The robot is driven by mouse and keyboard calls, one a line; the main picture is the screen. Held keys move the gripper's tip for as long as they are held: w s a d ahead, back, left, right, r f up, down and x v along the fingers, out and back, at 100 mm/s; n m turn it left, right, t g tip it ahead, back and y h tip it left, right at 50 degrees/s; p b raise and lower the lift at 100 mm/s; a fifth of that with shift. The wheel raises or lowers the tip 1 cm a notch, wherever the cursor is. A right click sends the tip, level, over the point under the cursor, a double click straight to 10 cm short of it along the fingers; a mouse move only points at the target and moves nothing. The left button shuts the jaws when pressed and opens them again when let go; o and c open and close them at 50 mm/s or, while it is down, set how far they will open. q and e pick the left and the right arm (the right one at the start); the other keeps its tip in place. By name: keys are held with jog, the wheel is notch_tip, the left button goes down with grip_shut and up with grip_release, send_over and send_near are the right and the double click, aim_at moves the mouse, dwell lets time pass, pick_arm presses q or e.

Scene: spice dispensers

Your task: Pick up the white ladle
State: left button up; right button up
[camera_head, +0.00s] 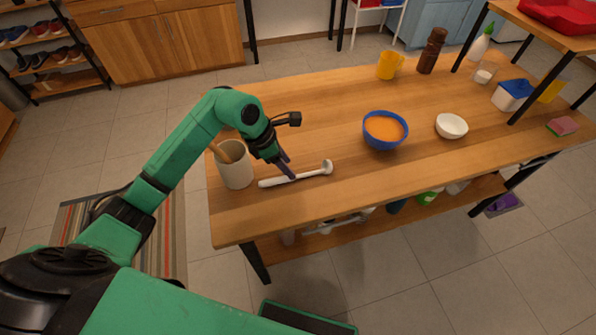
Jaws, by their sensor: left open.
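The white ladle (309,174) lies flat on the wooden table near its front left, with its small bowl end to the right and its handle to the left. My left gripper (288,171) reaches down over the ladle's handle from behind. It is open, and its fingers overlap the handle in the picture. I cannot tell whether they touch it. My right gripper is not in view.
A cream crock (236,173) with a wooden utensil stands left of the ladle, close to my left arm. A blue bowl (381,140) with orange contents and a white bowl (451,126) stand to the right. The table (330,110) is clear behind the ladle.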

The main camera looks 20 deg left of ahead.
pick_arm(q)
jog(key=x, duration=0.4)
jog(key=shift+d+p, duration=0.25)
jog(key=shift+p, duration=0.15)
grip_shut()
jog(key=shift+s, duration=0.1)
jog(key=shift+r, duration=0.1)
